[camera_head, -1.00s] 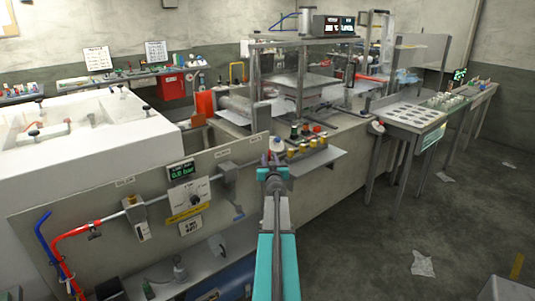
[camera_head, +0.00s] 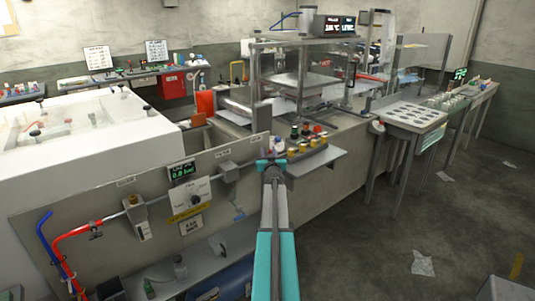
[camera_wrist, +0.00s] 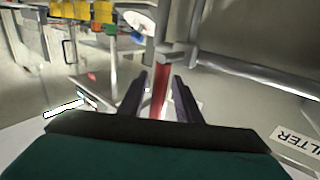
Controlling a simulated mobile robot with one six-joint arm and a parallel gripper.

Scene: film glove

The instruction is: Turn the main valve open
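A red lever handle (camera_wrist: 160,92), which looks like the main valve's, hangs below a grey pipe fitting in the wrist view. My gripper (camera_wrist: 160,77) has its two dark fingers on either side of this handle, with narrow gaps visible. In the head view my gripper (camera_head: 271,164) is at the right end of the grey pipe on the panel, and it hides the valve there. The pressure display (camera_head: 182,171) reads about 0.0 bar in green.
A filter label (camera_wrist: 297,146) is close by.

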